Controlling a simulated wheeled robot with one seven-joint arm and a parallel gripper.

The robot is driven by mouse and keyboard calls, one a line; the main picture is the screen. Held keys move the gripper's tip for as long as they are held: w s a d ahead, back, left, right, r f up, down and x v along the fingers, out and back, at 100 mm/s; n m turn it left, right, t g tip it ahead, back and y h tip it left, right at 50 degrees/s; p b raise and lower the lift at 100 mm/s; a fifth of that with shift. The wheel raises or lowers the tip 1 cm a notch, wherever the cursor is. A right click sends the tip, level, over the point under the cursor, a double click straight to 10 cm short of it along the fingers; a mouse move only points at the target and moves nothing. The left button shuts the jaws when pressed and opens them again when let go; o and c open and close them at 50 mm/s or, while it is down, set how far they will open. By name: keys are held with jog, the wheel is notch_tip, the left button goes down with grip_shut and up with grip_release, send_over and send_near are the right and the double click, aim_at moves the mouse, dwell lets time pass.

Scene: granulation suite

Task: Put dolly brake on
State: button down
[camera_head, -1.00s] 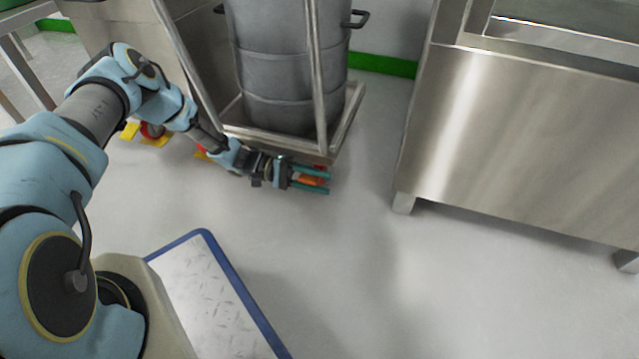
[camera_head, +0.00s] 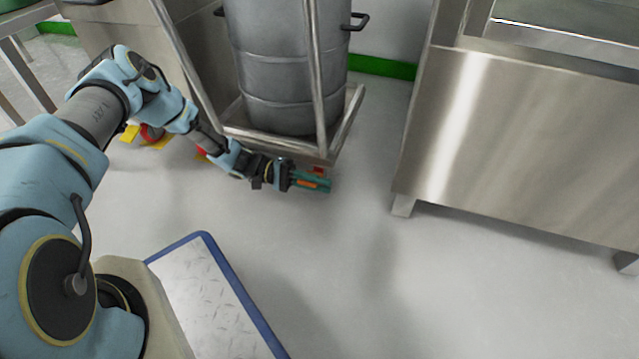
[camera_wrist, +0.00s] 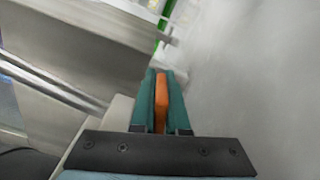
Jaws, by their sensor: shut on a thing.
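The dolly (camera_head: 347,128) is a steel frame on castors, with a large grey drum (camera_head: 288,75) standing on it. My gripper (camera_head: 313,183) is low by the dolly's front right corner. Its two teal fingers are shut on an orange brake pedal (camera_head: 308,184), which shows as a thin strip between them. In the wrist view the orange brake pedal (camera_wrist: 162,100) stands between the fingers, with a finger close on each side. A bit of red castor (camera_head: 318,169) shows above the fingers; the rest of that castor is hidden.
A steel cabinet (camera_head: 500,140) on short feet stands at the right. A blue-edged plate (camera_head: 215,290) is at the lower front. Another castor with a yellow pedal (camera_head: 155,141) is at the left. The grey floor between dolly and cabinet is clear.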

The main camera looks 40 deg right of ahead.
jog(key=shift+f+m, duration=0.15)
jog(key=shift+m, duration=0.15)
jog(key=f+m, duration=0.1)
jog(key=m, duration=0.2)
jog(key=shift+a+f, duration=0.1)
jog(key=shift+f, duration=0.05)
jog(key=shift+f+m+b, duration=0.3)
jog(key=shift+m+b, duration=0.05)
jog(key=shift+m, duration=0.5)
jog(key=shift+f+m+b, duration=0.3)
jog(key=shift+m, duration=0.55)
jog(key=shift+w, duration=0.1)
jog(key=c, duration=0.9)
grip_release()
jog(key=p+v, duration=0.2)
jog(key=v, duration=0.8)
jog(key=shift+w+a+p, duration=0.1)
jog(key=shift+w+p, duration=0.2)
jog(key=shift+p, duration=0.05)
jog(key=shift+f, duration=0.1)
